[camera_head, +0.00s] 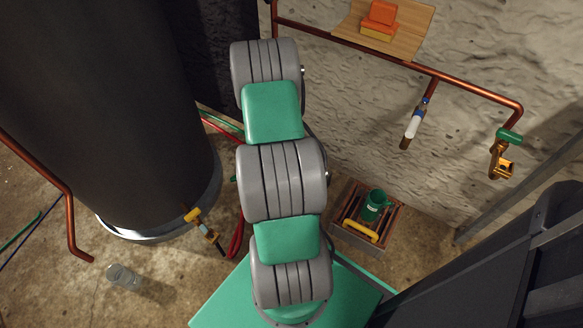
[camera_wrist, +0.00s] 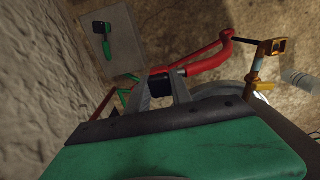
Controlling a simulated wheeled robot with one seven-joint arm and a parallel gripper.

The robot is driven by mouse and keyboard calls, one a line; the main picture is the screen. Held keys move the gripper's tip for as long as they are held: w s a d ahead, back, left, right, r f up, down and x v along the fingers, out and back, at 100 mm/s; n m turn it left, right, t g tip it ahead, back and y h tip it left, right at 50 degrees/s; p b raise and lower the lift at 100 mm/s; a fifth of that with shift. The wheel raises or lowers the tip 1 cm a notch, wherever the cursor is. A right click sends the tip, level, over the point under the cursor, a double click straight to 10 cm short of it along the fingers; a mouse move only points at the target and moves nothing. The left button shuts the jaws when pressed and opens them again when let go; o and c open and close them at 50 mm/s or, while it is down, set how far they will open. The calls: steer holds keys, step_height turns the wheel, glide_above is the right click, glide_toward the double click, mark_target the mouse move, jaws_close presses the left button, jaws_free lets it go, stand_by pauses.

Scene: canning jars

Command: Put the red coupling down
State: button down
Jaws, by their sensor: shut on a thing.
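In the wrist view, the two grey fingers of my gripper (camera_wrist: 163,92) are shut around a dark piece (camera_wrist: 160,84) at the near end of a red hose-like part (camera_wrist: 206,58). I take this to be the red coupling. The red part runs away from the fingers and bends upward. Its far end appears close to the black spout of a brass valve (camera_wrist: 259,65), but I cannot tell whether they touch. In the head view, my arm hides the gripper. Red hose (camera_head: 235,240) shows low beside my arm.
A dark tank (camera_head: 100,100) stands at left, with a yellow-handled valve (camera_head: 195,214) at its foot. A clear jar (camera_head: 123,276) is on the floor. Copper pipe (camera_head: 400,60) crosses the stone wall below a wooden shelf (camera_head: 412,38).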

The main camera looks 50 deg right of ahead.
steer(key=s+d+f, duration=0.3)
steer(key=s+f, duration=0.4)
steer(key=f, duration=0.1)
steer(key=w+d+f+b, duration=0.2)
steer(key=d+f, duration=0.1)
steer(key=w+d+f+b, duration=0.3)
steer(key=d, duration=0.1)
steer(key=w+d+f+b, duration=0.3)
steer(key=d, duration=0.1)
steer(key=shift+d+f, duration=0.2)
steer(key=shift+f, duration=0.2)
step_height(320, 180, down, 3)
steer(key=shift+w+d+f+b, duration=0.1)
steer(key=shift+b, duration=1)
steer(key=shift+r, duration=0.2)
steer(key=shift+f+b, duration=0.3)
steer(key=shift+f, duration=0.1)
steer(key=c, duration=1.1)
jaws_free()
steer(key=shift+c, duration=0.2)
steer(key=shift+r, duration=0.1)
